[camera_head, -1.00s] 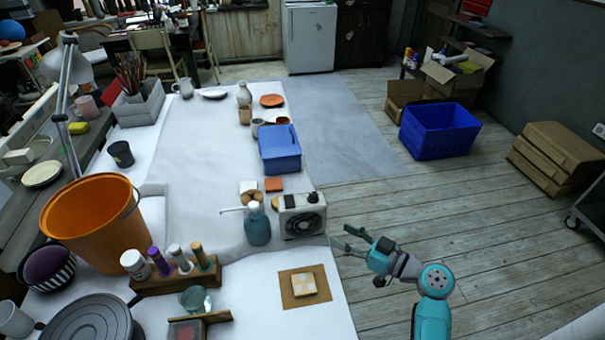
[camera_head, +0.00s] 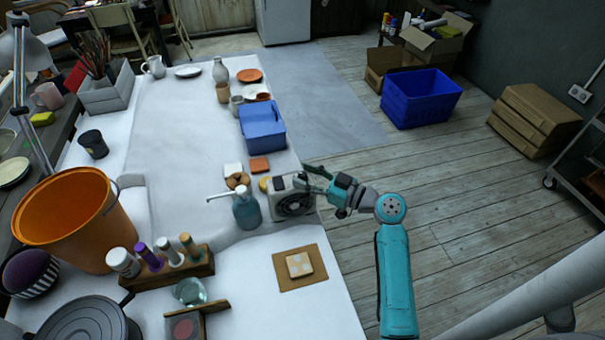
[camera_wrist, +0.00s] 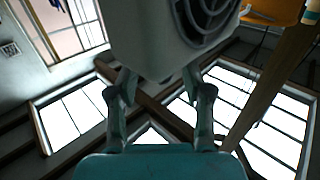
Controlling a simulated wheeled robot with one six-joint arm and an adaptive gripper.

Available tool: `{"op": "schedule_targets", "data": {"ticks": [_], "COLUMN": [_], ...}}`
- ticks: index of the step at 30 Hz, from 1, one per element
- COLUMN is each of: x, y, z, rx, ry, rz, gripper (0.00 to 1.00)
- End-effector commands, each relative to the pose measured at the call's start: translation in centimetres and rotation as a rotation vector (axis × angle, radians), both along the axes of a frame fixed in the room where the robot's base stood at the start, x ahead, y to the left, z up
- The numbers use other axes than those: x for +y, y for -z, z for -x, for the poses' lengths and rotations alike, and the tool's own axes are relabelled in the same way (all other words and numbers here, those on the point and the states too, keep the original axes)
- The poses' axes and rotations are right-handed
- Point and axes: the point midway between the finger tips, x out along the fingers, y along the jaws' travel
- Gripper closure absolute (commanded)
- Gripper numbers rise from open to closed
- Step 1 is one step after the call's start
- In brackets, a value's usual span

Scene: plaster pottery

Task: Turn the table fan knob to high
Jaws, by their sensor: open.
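The table fan (camera_head: 293,206) is a small pale box with a dark round grille, standing at the right edge of the white table. My gripper (camera_head: 310,178) is open, at the fan's upper right side. In the wrist view the fan's pale body and grille (camera_wrist: 205,15) fill the top middle. The open fingers (camera_wrist: 160,90) lie on either side of the body's near corner. I cannot tell whether they touch it. A dark part (camera_head: 279,184) shows on the fan's top left. I cannot make out the knob or its setting.
A tile on a brown board (camera_head: 299,265) lies in front.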

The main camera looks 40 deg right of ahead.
Motion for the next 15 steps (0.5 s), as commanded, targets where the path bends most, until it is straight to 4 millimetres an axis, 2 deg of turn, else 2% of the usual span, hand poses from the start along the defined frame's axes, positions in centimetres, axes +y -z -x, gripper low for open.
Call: {"op": "schedule_targets", "data": {"ticks": [5, 14, 15], "x": [0.47, 0.50, 0.51], "y": [-0.02, 0.00, 0.00], "z": [-1.03, -1.16, -1.15], "rx": [0.000, 0.000, 0.000], "ry": [-0.001, 0.000, 0.000], "rz": [0.000, 0.000, 0.000], "gripper": [0.50, 0.50, 0.60]}}
